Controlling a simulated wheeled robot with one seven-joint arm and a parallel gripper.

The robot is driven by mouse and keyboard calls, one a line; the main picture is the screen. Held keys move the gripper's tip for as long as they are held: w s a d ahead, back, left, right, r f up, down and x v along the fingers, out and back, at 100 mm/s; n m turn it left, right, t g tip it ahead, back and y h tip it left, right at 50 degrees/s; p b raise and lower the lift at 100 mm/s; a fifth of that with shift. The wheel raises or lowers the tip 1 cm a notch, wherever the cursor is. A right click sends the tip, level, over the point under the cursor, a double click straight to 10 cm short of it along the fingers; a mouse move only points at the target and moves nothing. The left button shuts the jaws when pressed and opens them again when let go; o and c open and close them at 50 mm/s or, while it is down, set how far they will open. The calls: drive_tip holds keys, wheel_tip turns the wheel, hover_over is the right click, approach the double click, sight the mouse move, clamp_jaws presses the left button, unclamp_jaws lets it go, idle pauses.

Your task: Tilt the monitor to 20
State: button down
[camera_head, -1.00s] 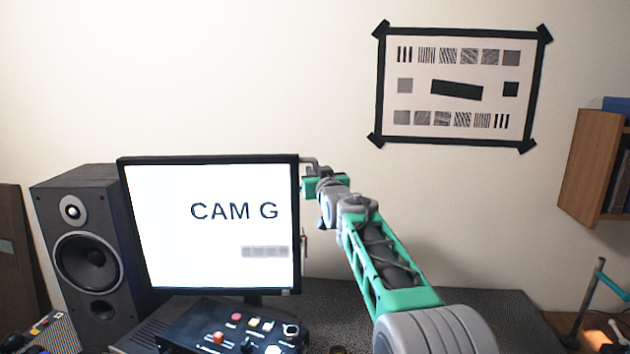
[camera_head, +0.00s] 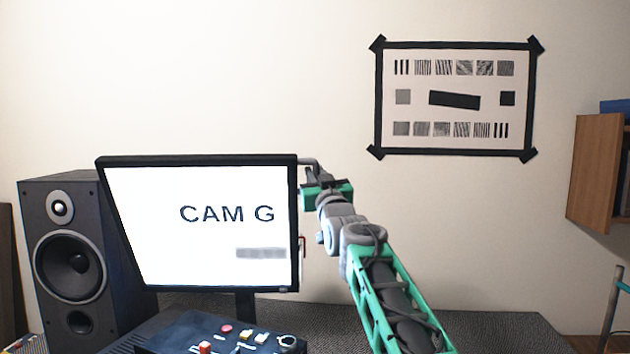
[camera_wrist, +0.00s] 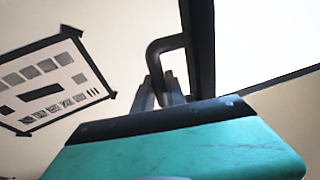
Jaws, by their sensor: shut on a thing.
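The monitor (camera_head: 200,270) stands on a dark stand in the head view, with a lit white screen reading "CAM G". Its top edge looks wider than its bottom edge, and its left side slants. No angle reading is legible. A grey bent handle (camera_wrist: 160,50) sticks out from the monitor's dark edge in the wrist view; it also shows by the top right corner in the head view (camera_head: 309,162). My gripper (camera_wrist: 161,92) is shut on this handle. In the head view my gripper (camera_head: 311,175) is at the monitor's upper right corner, and its fingers are partly hidden.
A black speaker (camera_head: 110,245) stands left of the monitor. A control box (camera_head: 220,335) with coloured buttons sits in front. A test chart (camera_head: 455,100) is taped to the wall. A wooden shelf (camera_head: 597,170) is at the right. The desk (camera_head: 480,325) right of my arm looks clear.

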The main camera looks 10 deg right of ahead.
drive_tip(key=c, duration=1.4)
unclamp_jaws()
drive_tip(key=b+v, duration=0.3)
drive_tip(key=v, duration=0.4)
drive_tip(key=shift+s+f, duration=0.15)
drive_tip(key=shift+s, duration=0.25)
